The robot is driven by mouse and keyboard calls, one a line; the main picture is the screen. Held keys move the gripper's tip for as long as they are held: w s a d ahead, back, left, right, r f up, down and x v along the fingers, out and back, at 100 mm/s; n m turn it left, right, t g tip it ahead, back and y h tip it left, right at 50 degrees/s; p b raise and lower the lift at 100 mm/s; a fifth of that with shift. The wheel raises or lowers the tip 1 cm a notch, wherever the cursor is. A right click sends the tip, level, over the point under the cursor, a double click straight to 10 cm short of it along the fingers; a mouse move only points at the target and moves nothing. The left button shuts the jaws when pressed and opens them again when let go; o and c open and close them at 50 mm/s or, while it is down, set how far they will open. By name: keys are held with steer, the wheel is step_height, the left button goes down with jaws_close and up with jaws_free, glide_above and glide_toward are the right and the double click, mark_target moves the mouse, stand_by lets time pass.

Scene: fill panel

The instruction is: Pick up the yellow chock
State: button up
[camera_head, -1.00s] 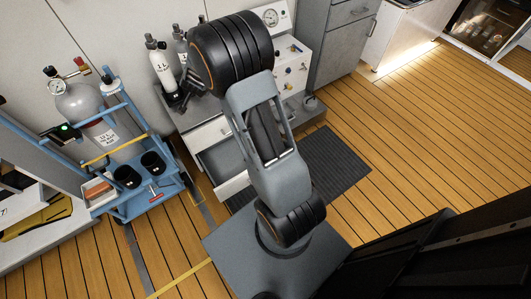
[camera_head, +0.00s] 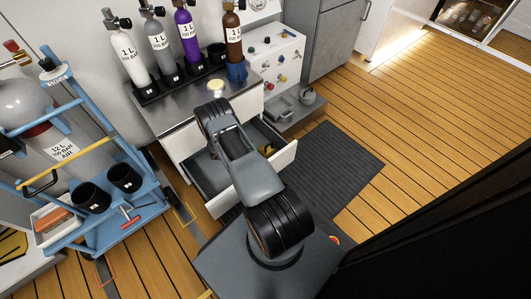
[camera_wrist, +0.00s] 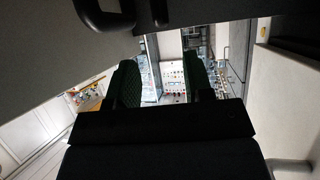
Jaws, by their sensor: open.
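I cannot identify the yellow chock for certain. A small yellow-and-dark item (camera_head: 267,149) shows inside the open drawer (camera_head: 284,160) in the head view, partly hidden by my arm. My gripper (camera_wrist: 160,72) shows in the wrist view with its two green-padded fingers apart and nothing visible between them. In the head view my gripper is hidden behind my folded arm, which is over the drawer area.
A blue cart (camera_head: 110,222) with a large grey cylinder (camera_head: 40,110) stands at left. Several small bottles stand on the steel worktop (camera_head: 185,104). A dark mat (camera_head: 335,170) lies on the wooden floor (camera_head: 430,110), open to the right.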

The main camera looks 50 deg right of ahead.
mark_target(268, 145)
steer(key=b+x, duration=0.3)
steer(key=x, duration=0.6)
steer(key=shift+b, duration=0.4)
steer(key=shift+x, duration=0.75)
steer(key=shift+d+r, duration=0.1)
steer(key=shift+c, duration=0.4)
jaws_close()
